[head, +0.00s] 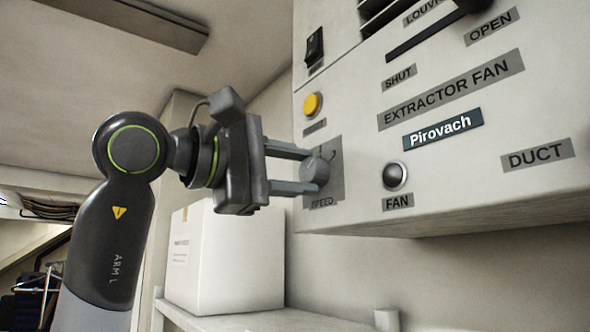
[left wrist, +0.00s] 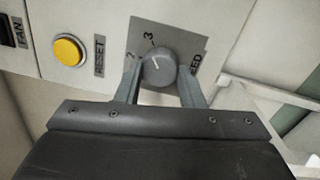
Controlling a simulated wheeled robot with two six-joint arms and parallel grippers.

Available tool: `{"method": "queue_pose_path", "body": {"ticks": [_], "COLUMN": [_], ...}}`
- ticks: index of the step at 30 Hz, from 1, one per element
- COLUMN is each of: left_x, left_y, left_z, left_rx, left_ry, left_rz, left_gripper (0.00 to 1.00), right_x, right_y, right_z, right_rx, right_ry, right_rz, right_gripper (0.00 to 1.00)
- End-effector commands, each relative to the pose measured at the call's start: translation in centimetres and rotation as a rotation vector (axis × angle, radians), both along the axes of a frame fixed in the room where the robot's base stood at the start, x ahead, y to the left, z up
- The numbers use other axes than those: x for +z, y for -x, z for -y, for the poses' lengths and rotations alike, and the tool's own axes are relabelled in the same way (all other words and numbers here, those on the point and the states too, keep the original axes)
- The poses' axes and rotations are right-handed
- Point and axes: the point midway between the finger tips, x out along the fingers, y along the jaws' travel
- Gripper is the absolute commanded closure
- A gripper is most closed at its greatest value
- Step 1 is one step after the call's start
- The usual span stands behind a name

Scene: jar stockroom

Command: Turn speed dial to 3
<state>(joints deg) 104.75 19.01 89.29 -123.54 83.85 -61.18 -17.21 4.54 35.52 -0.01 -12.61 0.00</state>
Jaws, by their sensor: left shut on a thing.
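The speed dial (head: 319,168) is a grey round knob on a darker grey plate marked SPEED, on the front of the extractor fan panel. My left gripper (head: 303,170) has its two fingers on either side of the knob and is shut on it. In the left wrist view, the knob (left wrist: 159,73) sits between the fingertips of the gripper (left wrist: 158,80). I cannot tell exactly which numeral the mark points to. My right gripper is not in view.
A yellow reset button (head: 312,105) is just above the dial, with a black switch (head: 314,46) higher up. A dark round fan lamp or button (head: 395,176) is to the right. A white box (head: 225,260) stands on a shelf below my gripper.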

Motion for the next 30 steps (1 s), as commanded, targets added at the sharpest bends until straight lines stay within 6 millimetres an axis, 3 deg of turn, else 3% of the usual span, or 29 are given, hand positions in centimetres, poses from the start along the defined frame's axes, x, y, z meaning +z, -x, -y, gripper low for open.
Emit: {"method": "queue_pose_path", "body": {"ticks": [4, 5, 9, 23, 30], "left_x": [0.0, 0.0, 0.0, -0.1, -0.6], "left_y": [0.0, 0.0, 0.0, 0.1, 1.7], "left_z": [0.0, 0.0, 0.0, -0.1, -2.6], "left_rx": [0.0, 0.0, 0.0, 0.0, 0.005], "left_ry": [-0.002, -0.002, -0.001, 0.001, 0.001], "left_rz": [0.001, 0.001, 0.0, -0.001, 0.003], "left_gripper": [0.88, 0.61, 0.43, 0.43, 0.43], "right_x": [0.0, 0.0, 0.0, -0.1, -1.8], "right_y": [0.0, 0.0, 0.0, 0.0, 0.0], "right_z": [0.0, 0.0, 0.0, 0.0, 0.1], "right_rx": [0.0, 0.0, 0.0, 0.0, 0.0], "right_ry": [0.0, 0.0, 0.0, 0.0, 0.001], "right_rz": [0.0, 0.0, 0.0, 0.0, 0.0], "right_gripper": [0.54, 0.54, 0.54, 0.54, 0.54]}}
